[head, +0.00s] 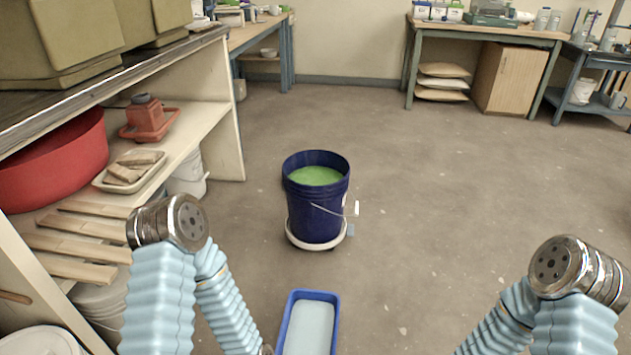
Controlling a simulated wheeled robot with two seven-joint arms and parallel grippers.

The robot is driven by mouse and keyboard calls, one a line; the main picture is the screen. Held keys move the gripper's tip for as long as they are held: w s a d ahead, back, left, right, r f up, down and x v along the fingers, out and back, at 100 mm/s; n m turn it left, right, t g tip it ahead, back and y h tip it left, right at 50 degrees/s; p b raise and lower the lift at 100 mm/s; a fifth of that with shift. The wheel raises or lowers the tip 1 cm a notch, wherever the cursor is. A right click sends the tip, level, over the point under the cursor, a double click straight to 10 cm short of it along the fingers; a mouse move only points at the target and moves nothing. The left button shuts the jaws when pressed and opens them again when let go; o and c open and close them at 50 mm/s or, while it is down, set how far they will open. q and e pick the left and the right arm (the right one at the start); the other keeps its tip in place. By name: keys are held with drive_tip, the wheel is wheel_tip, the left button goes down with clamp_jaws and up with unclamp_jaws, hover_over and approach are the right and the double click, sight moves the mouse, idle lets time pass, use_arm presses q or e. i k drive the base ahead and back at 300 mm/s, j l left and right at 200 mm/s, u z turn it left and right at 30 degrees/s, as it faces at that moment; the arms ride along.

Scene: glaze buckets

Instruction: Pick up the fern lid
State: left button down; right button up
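I cannot make out a lid that is clearly the fern one. A dark blue bucket (316,212) stands upright and open in the middle of the floor, with green glaze (316,176) inside and a wire handle hanging at its front right. My two arms show at the bottom left and bottom right as light blue sleeves with metal joints. Both grippers are below the picture, so their state is hidden.
The bucket sits on a low white dolly (292,238). A blue tray (283,322) with a pale blue inside lies in front, cut off below. A shelf unit (222,125) with a red basin (55,165) stands left. A workbench (495,32) stands at the back. The floor right is clear.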

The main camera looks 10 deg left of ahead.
sight(316, 183)
drive_tip(key=k+l+u, duration=0.1)
drive_tip(key=l+u, duration=0.35)
drive_tip(key=l, duration=1.2)
drive_tip(key=i+l+u, duration=0.25)
drive_tip(key=i+l, duration=0.15)
drive_tip(key=i+l+u, duration=0.25)
drive_tip(key=i+l, duration=0.2)
drive_tip(key=i+l+u, duration=0.1)
drive_tip(key=i+l, duration=0.15)
drive_tip(key=i, duration=0.25)
drive_tip(key=z, duration=0.4)
drive_tip(key=i+z, duration=0.35)
drive_tip(key=i, duration=1.65)
drive_tip(key=i+l+u, duration=0.1)
drive_tip(key=i, duration=0.7)
drive_tip(key=i+l, duration=0.15)
drive_tip(key=i, duration=0.6)
drive_tip(key=u, duration=0.95)
drive_tip(key=i+u, duration=0.1)
drive_tip(key=u, duration=0.35)
drive_tip(key=l+u, duration=0.1)
drive_tip(key=u, duration=0.8)
drive_tip(key=l+u, duration=0.1)
drive_tip(key=u, duration=0.85)
drive_tip(key=l+u, duration=0.1)
drive_tip(key=u, duration=0.35)
